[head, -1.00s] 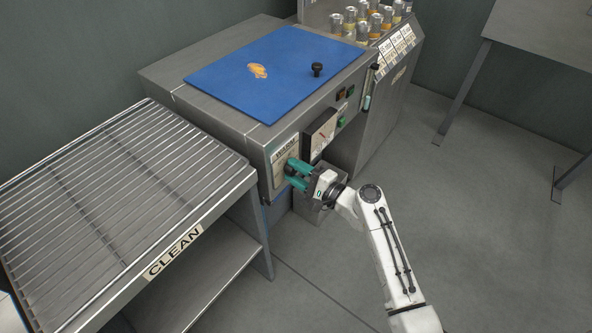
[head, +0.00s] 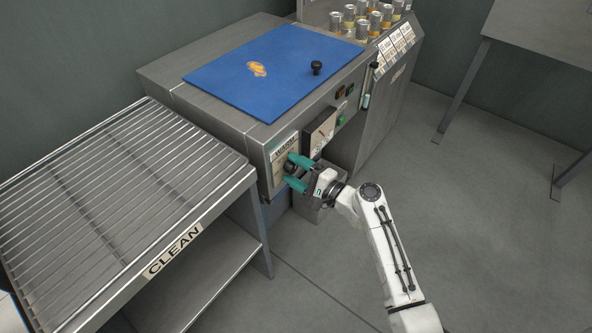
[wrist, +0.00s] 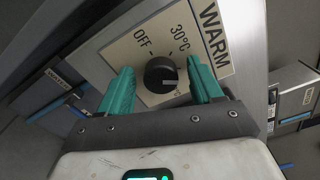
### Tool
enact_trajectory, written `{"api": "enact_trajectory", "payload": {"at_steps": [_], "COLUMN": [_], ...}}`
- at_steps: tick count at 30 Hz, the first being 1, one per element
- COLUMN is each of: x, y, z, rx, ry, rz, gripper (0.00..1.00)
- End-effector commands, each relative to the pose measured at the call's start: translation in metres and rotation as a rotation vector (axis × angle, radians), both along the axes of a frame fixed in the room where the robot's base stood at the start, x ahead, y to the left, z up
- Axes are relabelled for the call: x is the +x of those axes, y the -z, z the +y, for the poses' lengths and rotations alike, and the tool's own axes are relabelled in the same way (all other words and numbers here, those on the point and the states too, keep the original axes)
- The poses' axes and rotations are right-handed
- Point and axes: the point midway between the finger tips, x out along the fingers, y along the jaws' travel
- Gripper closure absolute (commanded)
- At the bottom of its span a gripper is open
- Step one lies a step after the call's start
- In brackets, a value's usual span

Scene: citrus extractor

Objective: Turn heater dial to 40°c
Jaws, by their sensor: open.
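The heater dial (wrist: 160,75) is a round black knob with a pale pointer line, on a cream plate (wrist: 130,50) marked OFF, 30°C and WARM. In the wrist view the pointer line points toward the right; the markings on that side are partly hidden by a finger. My gripper (wrist: 160,92) is open, with one teal finger on each side of the dial. A small gap shows between the dial and each finger. In the head view my gripper (head: 298,174) is at the machine's front panel, with the dial (head: 290,167) between its fingers.
A gauge box (head: 320,134) sits on the panel just right of the dial. The wire rack table marked CLEAN (head: 215,222) stands close on the left. A blue lid (head: 235,80) with a black knob covers the machine top. Open floor lies to the right.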

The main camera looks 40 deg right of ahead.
Motion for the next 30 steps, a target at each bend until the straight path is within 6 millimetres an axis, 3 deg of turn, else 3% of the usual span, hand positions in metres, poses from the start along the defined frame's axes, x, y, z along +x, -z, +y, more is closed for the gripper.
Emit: {"api": "enact_trajectory", "payload": {"at_steps": [5, 18, 30], "x": [-0.018, -0.093, -0.107], "y": [0.001, 0.002, 0.001], "z": [-0.004, -0.016, -0.018], "rx": [0.001, 0.000, 0.000], "ry": [0.003, 0.003, 0.002], "rz": [0.002, 0.002, 0.001], "gripper": [0.35, 0.35, 0.35]}}
